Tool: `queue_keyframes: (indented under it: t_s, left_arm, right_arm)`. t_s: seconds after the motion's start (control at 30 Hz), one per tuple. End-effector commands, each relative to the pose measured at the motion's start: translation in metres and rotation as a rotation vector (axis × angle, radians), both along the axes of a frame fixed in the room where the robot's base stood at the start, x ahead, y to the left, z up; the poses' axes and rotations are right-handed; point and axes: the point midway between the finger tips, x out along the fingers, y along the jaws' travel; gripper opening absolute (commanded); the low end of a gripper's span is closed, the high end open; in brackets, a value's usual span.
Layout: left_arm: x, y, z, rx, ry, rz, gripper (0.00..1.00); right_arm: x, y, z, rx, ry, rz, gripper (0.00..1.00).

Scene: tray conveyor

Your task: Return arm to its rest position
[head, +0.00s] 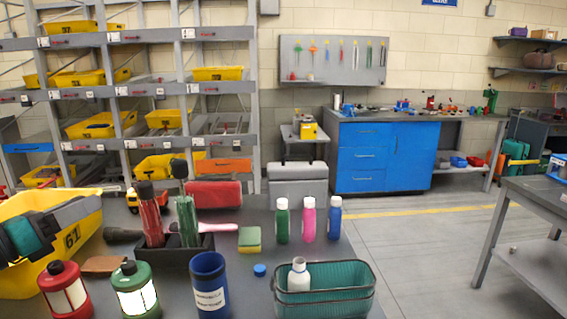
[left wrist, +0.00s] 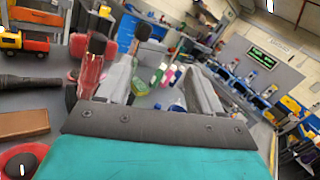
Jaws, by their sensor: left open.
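My left gripper (head: 78,212) is at the left edge of the head view, in front of a yellow bin (head: 28,280) marked 61. In the left wrist view its two grey fingers (left wrist: 158,78) stand apart, with nothing held between them. Beyond the fingers are a red bottle (left wrist: 92,70) with a black top and several small bottles farther off. The same red bottle (head: 150,217) stands with a green one (head: 187,218) in a black holder (head: 180,257), to the right of the gripper. My right gripper is not in either view.
The dark table holds red (head: 66,291) and green (head: 135,290) lanterns, a blue cup (head: 209,286), a sponge (head: 249,240), a teal basket (head: 325,305) and several small bottles. A shelf rack stands behind. Open floor (head: 410,250) lies to the right.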

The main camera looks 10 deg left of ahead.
Motion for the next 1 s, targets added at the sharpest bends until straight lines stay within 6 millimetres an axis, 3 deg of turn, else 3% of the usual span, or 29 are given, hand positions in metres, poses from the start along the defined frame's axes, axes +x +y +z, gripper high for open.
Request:
queue_keyframes:
  t_s: [0.17, 0.33, 0.47, 0.6, 0.8, 1.0]
  left_arm:
    - [-0.009, 0.009, -0.058, -0.503, 0.122, 0.245, 0.66]
    - [-0.035, 0.002, -0.133, -1.032, 0.272, 0.518, 0.66]
    - [-0.067, -0.023, -0.194, -1.42, 0.4, 0.747, 0.66]
    - [-0.109, -0.07, -0.247, -1.78, 0.546, 1.003, 0.66]
    - [-0.157, -0.133, -0.281, -2.072, 0.703, 1.289, 0.66]
    - [-0.194, -0.183, -0.291, -2.226, 0.825, 1.507, 0.66]
  right_arm:
    - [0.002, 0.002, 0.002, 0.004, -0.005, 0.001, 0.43]
    - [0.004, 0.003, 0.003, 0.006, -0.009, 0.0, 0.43]
    - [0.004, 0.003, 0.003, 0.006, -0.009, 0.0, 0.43]
    - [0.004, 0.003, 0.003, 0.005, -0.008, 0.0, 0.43]
    - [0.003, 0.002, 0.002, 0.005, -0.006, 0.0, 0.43]
    - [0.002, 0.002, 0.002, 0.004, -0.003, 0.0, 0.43]
